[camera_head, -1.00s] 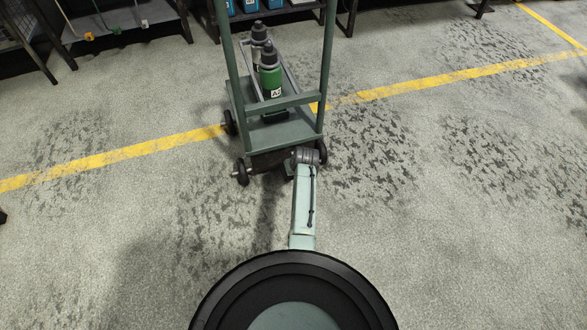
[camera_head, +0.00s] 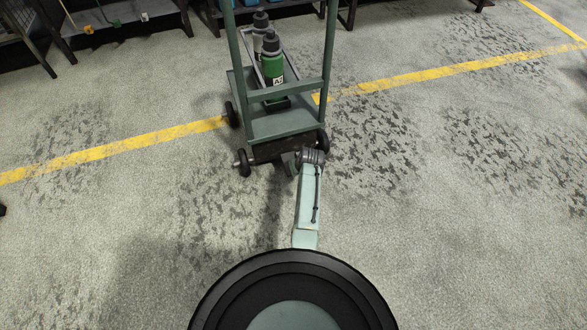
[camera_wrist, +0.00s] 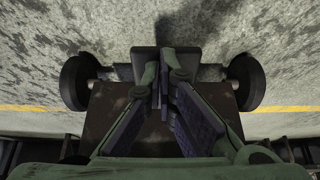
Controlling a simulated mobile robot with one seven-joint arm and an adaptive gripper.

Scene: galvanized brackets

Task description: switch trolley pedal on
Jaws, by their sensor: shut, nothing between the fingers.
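The trolley (camera_head: 285,127) is a green-grey cart with two tall posts and small black wheels, standing on the floor in front of me. In the head view my gripper (camera_head: 289,163) is small and dark at the trolley's near end; the pedal is not clear there.
Bottles with dark caps, one green (camera_head: 271,68), stand on the trolley. Its black wheels show in the wrist view, left (camera_wrist: 78,82) and right (camera_wrist: 246,82). A yellow floor line (camera_head: 120,146) passes behind. Shelving stands at the back. Floor on both sides is clear.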

